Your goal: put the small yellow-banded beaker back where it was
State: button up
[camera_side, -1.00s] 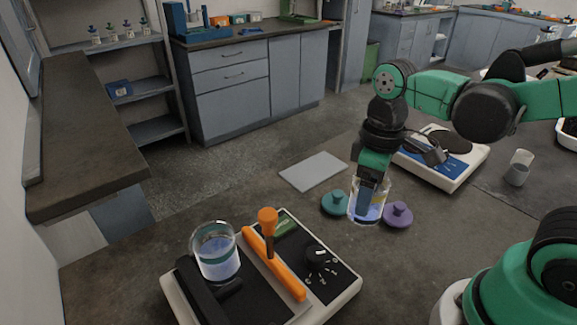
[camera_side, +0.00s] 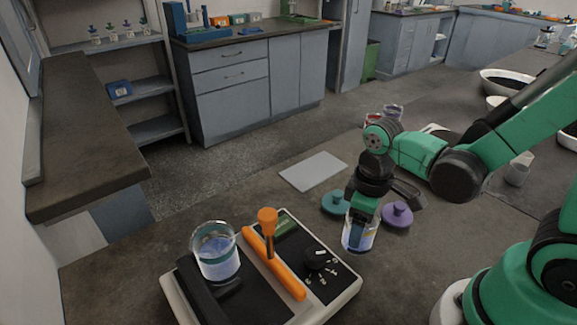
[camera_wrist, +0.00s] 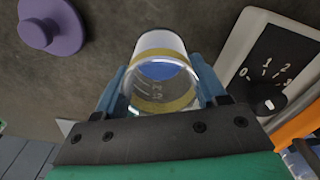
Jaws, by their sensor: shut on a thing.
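The small yellow-banded beaker (camera_side: 358,238) is clear glass with blue contents and shows in the side view just right of the shaker. In the wrist view the beaker (camera_wrist: 160,75) is seen with its yellow band and its white markings. My gripper (camera_side: 360,222) is shut on the beaker, with one finger on each side of it in the wrist view (camera_wrist: 161,92). The beaker is upright or nearly so in the side view. I cannot tell whether its base touches the table.
The shaker (camera_side: 340,297) carries a teal-banded beaker (camera_side: 217,262) and an orange clamp bar (camera_side: 272,262). A teal lid (camera_side: 335,202) and a purple lid (camera_side: 397,215) lie behind my gripper. A grey plate (camera_side: 313,171) lies farther back. A grey cup (camera_side: 518,170) stands at the right.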

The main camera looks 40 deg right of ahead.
jog(key=shift+f, duration=0.15)
jog(key=o, duration=1.4)
jog(key=shift+c, duration=0.2)
jog(key=w+r+m+t, duration=0.3)
jog(key=r+t, duration=0.4)
jog(key=r, duration=0.4)
jog(key=shift+w+d+m, duration=0.15)
jog(key=shift+d+m, duration=0.2)
jog(key=shift+m, duration=0.35)
